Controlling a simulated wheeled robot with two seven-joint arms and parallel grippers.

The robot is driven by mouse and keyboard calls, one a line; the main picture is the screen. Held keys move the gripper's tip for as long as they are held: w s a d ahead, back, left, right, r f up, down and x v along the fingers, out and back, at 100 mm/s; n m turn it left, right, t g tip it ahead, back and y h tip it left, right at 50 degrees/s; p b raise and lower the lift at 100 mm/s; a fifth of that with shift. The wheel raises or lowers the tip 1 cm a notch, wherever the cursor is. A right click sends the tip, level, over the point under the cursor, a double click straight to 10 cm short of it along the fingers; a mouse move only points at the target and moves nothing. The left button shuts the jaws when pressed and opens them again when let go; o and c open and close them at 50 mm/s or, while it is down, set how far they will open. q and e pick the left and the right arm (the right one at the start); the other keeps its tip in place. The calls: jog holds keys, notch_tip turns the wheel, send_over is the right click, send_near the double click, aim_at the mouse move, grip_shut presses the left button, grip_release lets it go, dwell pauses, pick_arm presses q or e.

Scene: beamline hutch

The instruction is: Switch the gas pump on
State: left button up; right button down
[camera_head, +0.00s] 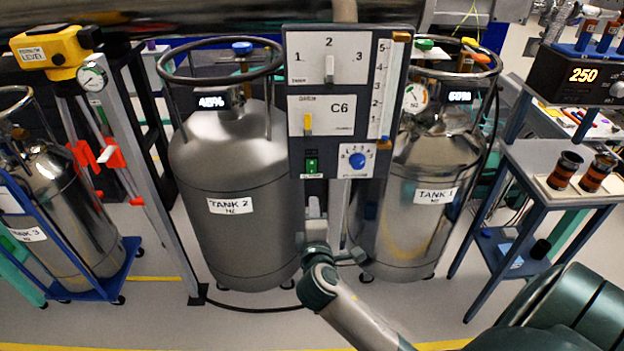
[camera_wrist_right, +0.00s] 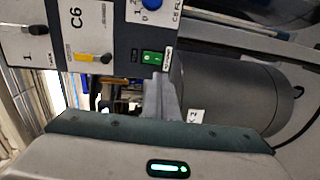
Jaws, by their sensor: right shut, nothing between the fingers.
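A grey control panel (camera_head: 298,85) stands in front of the tanks, marked C6. At its lower left is a small green rocker switch (camera_head: 312,165), with a label too small to read; it also shows in the wrist view (camera_wrist_right: 152,58). I cannot tell which way the rocker is set. A blue knob (camera_head: 357,160) is to its right and a yellow lever (camera_head: 308,123) above it. My right gripper (camera_head: 315,205) is shut and empty, just below the green switch. In the wrist view its fingers (camera_wrist_right: 159,85) point up towards the switch, seemingly apart from it. My left gripper is not in view.
Tank 2 (camera_head: 230,165) and tank 1 (camera_head: 425,170) stand behind the panel. Tank 3 (camera_head: 65,205) is in a blue cart at the left. A side table (camera_head: 540,160) with two dark cylinders stands at the right. The floor in front is mostly clear, with a black hose.

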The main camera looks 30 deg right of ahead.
jog(key=p, duration=0.3)
send_near(312, 174)
jog(key=x, duration=0.5)
jog(key=shift+w+d+r, duration=0.1)
jog(key=shift+w+r, duration=0.15)
jog(key=shift+w+d+f, duration=0.1)
jog(key=shift+w+d, duration=0.15)
jog(key=shift+w, duration=0.1)
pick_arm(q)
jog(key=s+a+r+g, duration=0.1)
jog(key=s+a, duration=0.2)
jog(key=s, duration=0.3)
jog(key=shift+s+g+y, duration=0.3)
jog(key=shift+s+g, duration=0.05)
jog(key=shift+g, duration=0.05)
pick_arm(e)
jog(key=shift+w, duration=0.1)
jog(key=shift+w+d+f, duration=0.1)
jog(key=shift+d+f, duration=0.05)
jog(key=shift+f, duration=0.05)
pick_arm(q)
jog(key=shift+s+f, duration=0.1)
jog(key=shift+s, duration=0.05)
pick_arm(e)
jog(key=shift+r, duration=0.1)
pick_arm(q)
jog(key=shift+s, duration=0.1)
